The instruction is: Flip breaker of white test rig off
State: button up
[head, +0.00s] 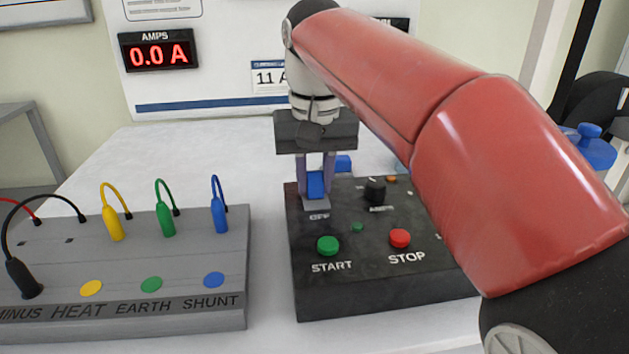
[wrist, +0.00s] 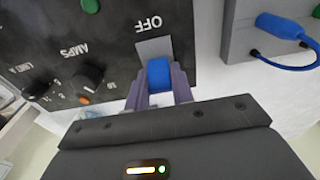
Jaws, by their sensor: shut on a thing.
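The test rig (head: 380,285) shows as a black control box with a green START button and a red STOP button. It stands on the white table. Its breaker is a blue lever (head: 316,184) on a grey plate at the box's back left, above the label OFF. My gripper (head: 316,192) points down at the breaker, its two fingers on either side of the blue lever. In the wrist view the fingers are shut on the blue lever (wrist: 160,76), beside the OFF label. The fingers hide part of the lever.
A grey panel (head: 200,315) with yellow, green, blue and black plugs stands to the left, with a gap between it and the box. A black AMPS knob (head: 375,192) is right of the breaker. A red display (head: 158,54) reads 0.0 A.

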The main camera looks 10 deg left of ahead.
jog(key=t+b, duration=0.2)
jog(key=b, duration=0.1)
jog(key=s+t+y+b, duration=0.1)
jog(key=t+b, duration=0.1)
jog(key=b, duration=0.1)
jog(key=s+t+b, duration=0.1)
jog(key=t+b, duration=0.1)
jog(key=b, duration=0.2)
jog(key=shift+d+f+y, duration=0.25)
jog(key=shift+f+y, duration=0.05)
jog(key=shift+y, duration=0.1)
jog(key=t+b, duration=0.1)
jog(key=b, duration=0.2)
jog(key=shift+s+d+r+t, duration=0.15)
jog(key=shift+s+t, duration=0.1)
jog(key=shift+t, duration=0.15)
jog(key=shift+r+b, duration=0.1)
jog(key=shift+b, duration=0.35)
jog(key=shift+t+y, duration=0.3)
jog(key=o, duration=1)
jog(key=p+v, duration=0.1)
jog(key=v, duration=0.6)
jog(key=shift+s+r+p, duration=0.25)
jog(key=shift+p, duration=0.15)
jog(key=shift+s, duration=0.1)
